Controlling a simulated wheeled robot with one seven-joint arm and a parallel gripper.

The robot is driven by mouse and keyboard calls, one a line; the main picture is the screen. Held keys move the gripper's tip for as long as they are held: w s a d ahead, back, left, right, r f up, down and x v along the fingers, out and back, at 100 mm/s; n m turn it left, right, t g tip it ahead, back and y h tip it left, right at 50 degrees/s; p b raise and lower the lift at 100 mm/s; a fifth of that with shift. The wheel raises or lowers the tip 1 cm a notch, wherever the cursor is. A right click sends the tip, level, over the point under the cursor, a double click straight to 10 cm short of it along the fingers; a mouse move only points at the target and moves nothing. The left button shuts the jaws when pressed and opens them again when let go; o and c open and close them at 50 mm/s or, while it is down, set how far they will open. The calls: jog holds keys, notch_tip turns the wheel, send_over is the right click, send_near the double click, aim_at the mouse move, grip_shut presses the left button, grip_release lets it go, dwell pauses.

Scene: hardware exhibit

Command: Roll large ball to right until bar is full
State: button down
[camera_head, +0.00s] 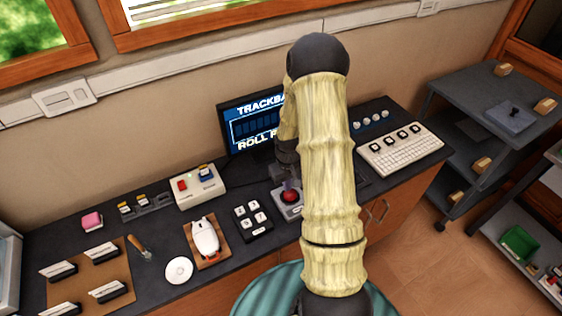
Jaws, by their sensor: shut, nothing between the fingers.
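The large red ball (289,197) sits in a light grey trackball base (283,211) on the dark desk, partly hidden by my arm. My gripper (288,185) is shut and empty, with its tips at the top of the ball; whether they touch it I cannot tell. The monitor (222,112) behind shows "TRACKBA" and "ROLL R", both cut off by my arm. Between the words is a bar (254,129) of dark blue segments; those that show look unlit, and its right part is hidden.
A four-key pad (253,221) stands just left of the ball. A white mouse (205,238) on a brown mat and a switch box (196,187) are further left. A white keyboard (400,150) lies right of my arm. A grey shelf cart (490,108) stands at the right.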

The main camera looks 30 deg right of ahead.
jog(key=shift+f+b, duration=0.55)
jog(key=shift+f, duration=0.25)
dwell(0.9)
jog(key=shift+d+p, duration=0.4)
jog(key=shift+d, duration=0.7)
dwell(1.3)
jog(key=shift+r+p, duration=0.55)
jog(key=shift+r, duration=0.15)
jog(key=shift+a, duration=0.15)
jog(key=shift+a, duration=1)
jog(key=shift+f+b, duration=0.6)
jog(key=shift+f, duration=0.1)
dwell(0.3)
jog(key=shift+d, duration=0.5)
dwell(0.5)
